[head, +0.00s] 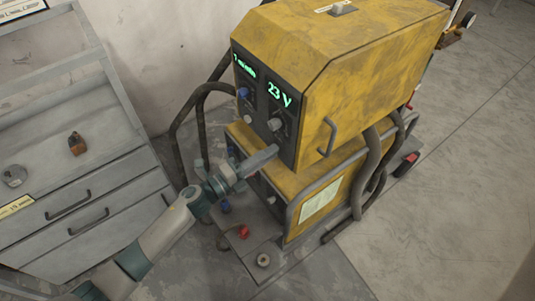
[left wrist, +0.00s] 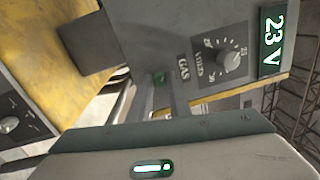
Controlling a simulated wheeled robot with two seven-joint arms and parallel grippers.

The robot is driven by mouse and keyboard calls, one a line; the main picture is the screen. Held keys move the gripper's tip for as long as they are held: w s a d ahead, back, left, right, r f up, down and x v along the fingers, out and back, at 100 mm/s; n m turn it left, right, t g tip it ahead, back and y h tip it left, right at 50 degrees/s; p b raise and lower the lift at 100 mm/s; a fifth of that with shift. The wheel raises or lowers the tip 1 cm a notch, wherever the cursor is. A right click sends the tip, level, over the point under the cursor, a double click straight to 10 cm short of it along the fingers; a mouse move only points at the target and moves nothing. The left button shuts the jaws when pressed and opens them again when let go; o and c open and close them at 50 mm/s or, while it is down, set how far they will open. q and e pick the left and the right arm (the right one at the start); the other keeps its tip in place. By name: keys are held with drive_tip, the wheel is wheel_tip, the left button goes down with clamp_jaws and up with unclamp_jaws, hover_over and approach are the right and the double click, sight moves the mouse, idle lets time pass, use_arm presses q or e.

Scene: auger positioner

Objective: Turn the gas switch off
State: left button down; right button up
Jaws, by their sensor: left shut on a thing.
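The yellow welding machine (head: 370,75) stands in the middle of the head view, with a dark front panel showing a green 23 V readout. My left gripper (head: 262,158) is at the lower part of the front panel. It is shut on the gas switch, which its fingers partly hide. The switch is hidden in the head view. My right gripper is not in view.
A grey drawer cabinet (head: 85,215) stands at the left with small items on top. Thick hoses (head: 365,170) and a metal handle (head: 327,137) are on the machine's side. A red part and a ring lie on the cart base (head: 225,240). The floor at right is clear.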

use_arm(q)
drive_tip(key=c, duration=1.7)
unclamp_jaws()
drive_tip(key=shift+o, duration=0.2)
drive_tip(key=shift+s+a, duration=0.1)
drive_tip(key=b+v, duration=0.6)
drive_tip(key=v, duration=1.1)
drive_tip(key=shift+a+f, duration=0.15)
